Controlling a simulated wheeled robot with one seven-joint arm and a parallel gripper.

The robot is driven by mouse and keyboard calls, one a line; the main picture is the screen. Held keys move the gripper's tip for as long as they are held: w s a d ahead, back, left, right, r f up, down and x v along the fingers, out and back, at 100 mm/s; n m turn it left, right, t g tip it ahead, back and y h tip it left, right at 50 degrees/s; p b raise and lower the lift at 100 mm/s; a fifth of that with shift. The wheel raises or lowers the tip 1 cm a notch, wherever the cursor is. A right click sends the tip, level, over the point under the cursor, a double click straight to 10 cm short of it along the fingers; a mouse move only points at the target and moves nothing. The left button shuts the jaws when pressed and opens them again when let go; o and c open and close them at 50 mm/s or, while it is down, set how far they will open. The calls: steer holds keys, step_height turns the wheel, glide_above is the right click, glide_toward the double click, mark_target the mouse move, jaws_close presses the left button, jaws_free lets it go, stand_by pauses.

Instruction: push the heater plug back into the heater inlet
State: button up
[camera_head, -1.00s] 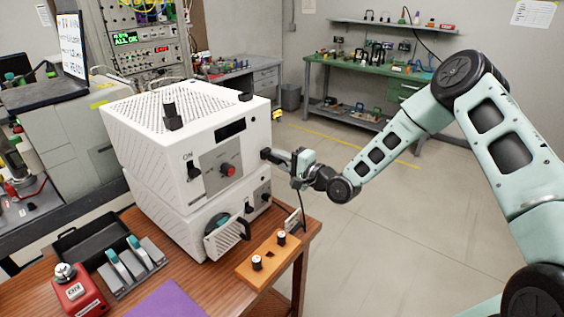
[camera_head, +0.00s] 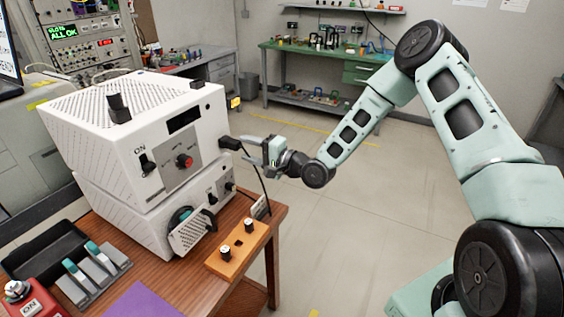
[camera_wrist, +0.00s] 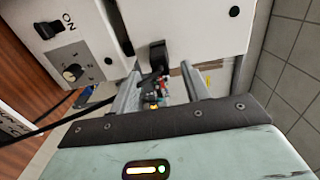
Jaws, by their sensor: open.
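The white classifier unit (camera_head: 130,135) stands on the wooden table at the left. The black heater plug (camera_head: 229,143) sticks out from its right side, with a dark cable hanging down from it. In the wrist view the plug (camera_wrist: 158,56) is against the white housing, just beyond the fingertips. The inlet is hidden behind the plug, so I cannot tell how deep it sits. My gripper (camera_head: 245,147) is open, to the right of the plug and pointing at it. In the wrist view my open fingers (camera_wrist: 165,82) lie either side of the plug's line, apparently empty.
A black tray (camera_head: 45,250), a grey block with teal levers (camera_head: 80,290) and a red box (camera_head: 25,305) are at the front left.

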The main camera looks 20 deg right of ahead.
steer(key=b+v, duration=0.2)
steer(key=v, duration=1.1)
steer(key=shift+s, duration=0.1)
steer(key=s+a+f+n+g+h, duration=0.2)
steer(key=s+a+n+g+h, duration=0.3)
steer(key=a+n+g, duration=0.45)
steer(key=s+a+r+n+g+h, duration=0.1)
steer(key=s+r+n, duration=0.2)
steer(key=s, duration=0.5)
steer(key=s+a+r+n+g+h, duration=0.2)
steer(key=s+n, duration=0.1)
steer(key=s, duration=0.6)
steer(key=s+a+r+n+g+h, duration=0.2)
steer(key=s+r+n, duration=0.1)
steer(key=s, duration=0.5)
steer(key=shift+s+r, duration=0.35)
steer(key=shift+s, duration=0.05)
steer(key=shift+a, duration=0.1)
steer(key=shift+c, duration=0.4)
